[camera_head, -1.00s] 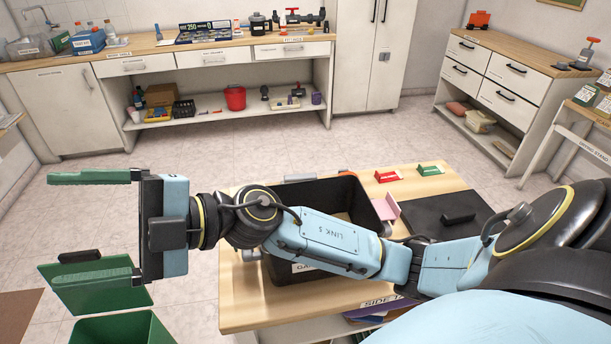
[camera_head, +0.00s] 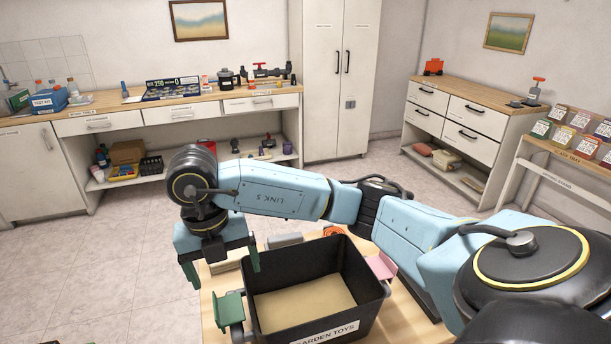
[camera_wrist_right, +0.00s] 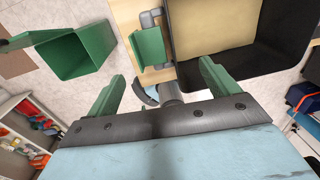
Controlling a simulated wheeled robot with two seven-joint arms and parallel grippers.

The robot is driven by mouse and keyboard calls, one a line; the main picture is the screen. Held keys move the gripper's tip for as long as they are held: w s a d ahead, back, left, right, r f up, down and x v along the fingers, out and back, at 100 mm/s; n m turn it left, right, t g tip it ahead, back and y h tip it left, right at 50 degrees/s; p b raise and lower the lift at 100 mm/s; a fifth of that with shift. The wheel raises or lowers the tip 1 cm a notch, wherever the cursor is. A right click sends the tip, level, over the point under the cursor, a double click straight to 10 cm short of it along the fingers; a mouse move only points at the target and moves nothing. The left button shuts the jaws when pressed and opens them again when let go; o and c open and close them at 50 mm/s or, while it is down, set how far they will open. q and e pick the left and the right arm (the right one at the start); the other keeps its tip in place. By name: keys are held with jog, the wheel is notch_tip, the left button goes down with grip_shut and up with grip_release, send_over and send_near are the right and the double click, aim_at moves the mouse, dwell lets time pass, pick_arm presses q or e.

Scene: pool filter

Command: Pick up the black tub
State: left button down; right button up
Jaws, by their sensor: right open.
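The black tub (camera_head: 368,306) stands upright on the wooden table, with a "GARDEN TOYS" label on its front. It has a green grip (camera_head: 229,310) on its left side and a pink grip (camera_head: 381,266) on its right. My right gripper (camera_head: 222,272) is open and empty, pointing down beyond the tub's left side. In the right wrist view, the gripper's green fingers (camera_wrist_right: 163,85) are spread, with the green grip (camera_wrist_right: 148,47) ahead between them and apart from them. The black tub (camera_wrist_right: 268,35) shows at upper right there. My left gripper is not in view.
The wooden table (camera_head: 212,300) has bare edge left of the tub. An orange item (camera_head: 333,231) and a grey block (camera_head: 284,240) lie behind the tub. A green open bin (camera_wrist_right: 80,52) stands on the floor beside the table. The floor (camera_head: 110,250) at left is clear.

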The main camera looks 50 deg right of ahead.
send_over(235, 311)
jog(key=f, duration=0.5)
jog(key=shift+w+d, duration=0.2)
jog(key=shift+d, duration=0.05)
jog(key=shift+f, duration=0.5)
jog(key=f, duration=0.5)
jog(key=shift+s+a+f+b, duration=0.15)
jog(key=shift+s+a+b, duration=0.1)
jog(key=shift+b, duration=0.1)
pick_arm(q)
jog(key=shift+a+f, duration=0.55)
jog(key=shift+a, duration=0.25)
pick_arm(e)
jog(key=shift+w, duration=0.1)
jog(key=c, duration=1.2)
